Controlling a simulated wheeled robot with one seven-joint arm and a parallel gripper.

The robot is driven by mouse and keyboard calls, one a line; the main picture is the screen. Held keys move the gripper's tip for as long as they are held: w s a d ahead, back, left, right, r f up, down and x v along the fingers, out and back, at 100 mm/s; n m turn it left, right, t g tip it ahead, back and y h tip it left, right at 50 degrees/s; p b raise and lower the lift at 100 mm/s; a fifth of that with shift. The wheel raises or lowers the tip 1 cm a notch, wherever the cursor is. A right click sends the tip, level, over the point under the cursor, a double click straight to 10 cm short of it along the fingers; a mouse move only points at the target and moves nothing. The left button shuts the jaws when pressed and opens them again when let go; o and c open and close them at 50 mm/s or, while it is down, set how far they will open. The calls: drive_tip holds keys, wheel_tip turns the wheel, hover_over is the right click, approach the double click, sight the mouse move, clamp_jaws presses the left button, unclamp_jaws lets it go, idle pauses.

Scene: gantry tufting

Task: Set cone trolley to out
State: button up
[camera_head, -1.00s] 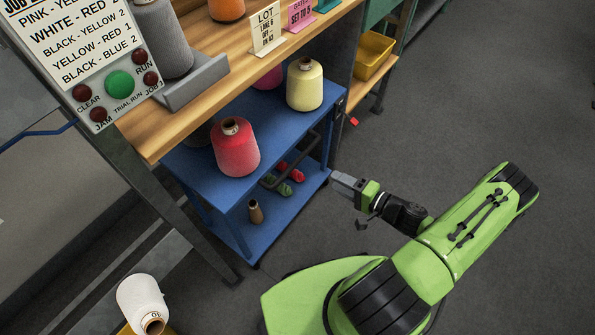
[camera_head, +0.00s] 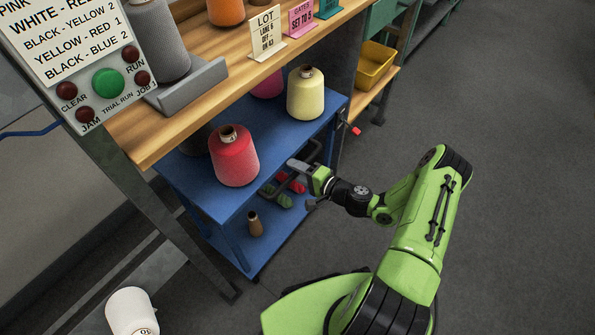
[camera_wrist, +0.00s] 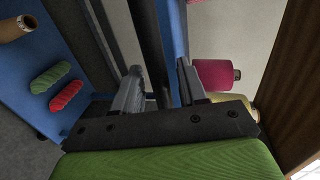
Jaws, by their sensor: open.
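The blue cone trolley (camera_head: 184,184) stands partly under the wooden bench and carries cones on its top shelf. Its dark bar handle (camera_head: 316,148) is at the front edge; it also shows in the wrist view as a dark bar (camera_wrist: 147,40). My gripper (camera_head: 296,166) is at the handle. In the wrist view my gripper (camera_wrist: 160,88) is open, with the bar running between its two fingers. Whether the fingers touch the bar I cannot tell. A red cone (camera_head: 234,158) and a cream cone (camera_head: 306,94) stand upright on the trolley's top.
The wooden bench (camera_head: 150,136) overhangs the trolley. The lower shelf holds green and red yarn skeins (camera_head: 284,200) and a brown cone (camera_head: 255,223). A yellow bin (camera_head: 374,66) sits at the back right. A white cone (camera_head: 130,312) is at lower left. Grey floor (camera_head: 520,200) is clear at right.

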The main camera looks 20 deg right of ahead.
drive_tip(key=shift+c, duration=0.4)
clamp_jaws()
drive_tip(key=shift+s+d, duration=0.1)
drive_tip(key=shift+d, duration=0.05)
